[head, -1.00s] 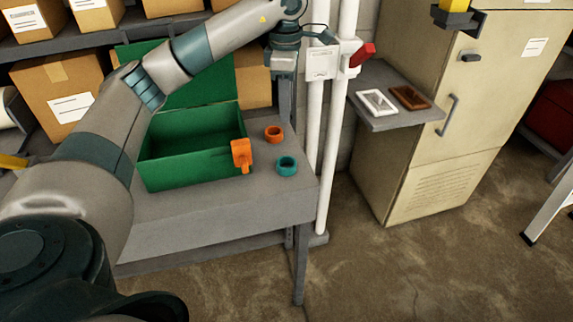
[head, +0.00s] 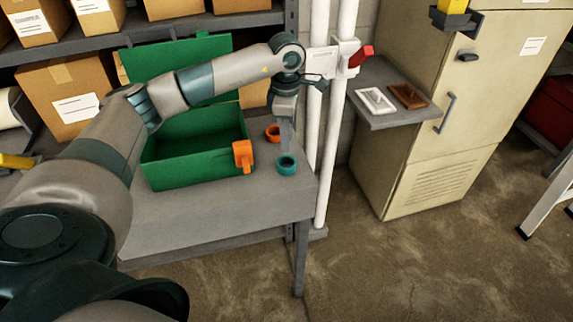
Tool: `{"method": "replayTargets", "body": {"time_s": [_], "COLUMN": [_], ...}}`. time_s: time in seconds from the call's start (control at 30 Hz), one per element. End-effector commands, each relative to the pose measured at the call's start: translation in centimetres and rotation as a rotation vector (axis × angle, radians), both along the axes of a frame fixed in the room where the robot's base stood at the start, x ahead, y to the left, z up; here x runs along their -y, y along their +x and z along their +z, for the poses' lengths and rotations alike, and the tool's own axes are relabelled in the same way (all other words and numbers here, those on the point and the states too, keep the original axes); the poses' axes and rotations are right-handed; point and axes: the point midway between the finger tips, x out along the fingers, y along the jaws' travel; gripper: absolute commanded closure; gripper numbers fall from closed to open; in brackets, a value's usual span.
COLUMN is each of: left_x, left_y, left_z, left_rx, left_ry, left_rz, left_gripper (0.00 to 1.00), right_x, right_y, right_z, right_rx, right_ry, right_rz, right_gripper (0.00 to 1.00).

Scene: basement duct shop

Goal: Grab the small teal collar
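The small teal collar (head: 287,166) is a short open ring lying on the grey workbench (head: 220,217), near its right edge. My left gripper (head: 287,148) points down just above and behind the collar. Its fingers look narrow from here, and I cannot tell whether they are open or shut. I see no clear contact with the collar, which still rests on the bench. My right gripper is not in view.
An orange collar (head: 272,133) sits close behind, partly hidden by my gripper. A green box (head: 197,167) with a raised lid and orange latch (head: 243,156) stands left. White pipes (head: 322,160) rise at the right bench edge. A shelf (head: 396,115) is beyond.

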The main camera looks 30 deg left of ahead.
Motion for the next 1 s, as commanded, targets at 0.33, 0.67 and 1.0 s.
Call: {"method": "replayTargets", "body": {"time_s": [0.33, 0.67, 1.0], "left_x": [0.4, 0.5, 0.5], "left_y": [-0.2, -0.1, -0.1], "left_z": [-2.1, -5.1, -5.2], "left_rx": [-0.004, 0.0, 0.0], "left_ry": [0.0, 0.0, 0.0], "left_rz": [0.001, 0.0, 0.0], "left_gripper": [0.73, 0.73, 0.73], "right_x": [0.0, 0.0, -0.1], "right_y": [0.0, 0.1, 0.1], "right_z": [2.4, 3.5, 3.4], "right_rx": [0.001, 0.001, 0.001], "right_ry": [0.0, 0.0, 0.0], "right_rz": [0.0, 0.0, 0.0], "right_gripper": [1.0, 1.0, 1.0]}}
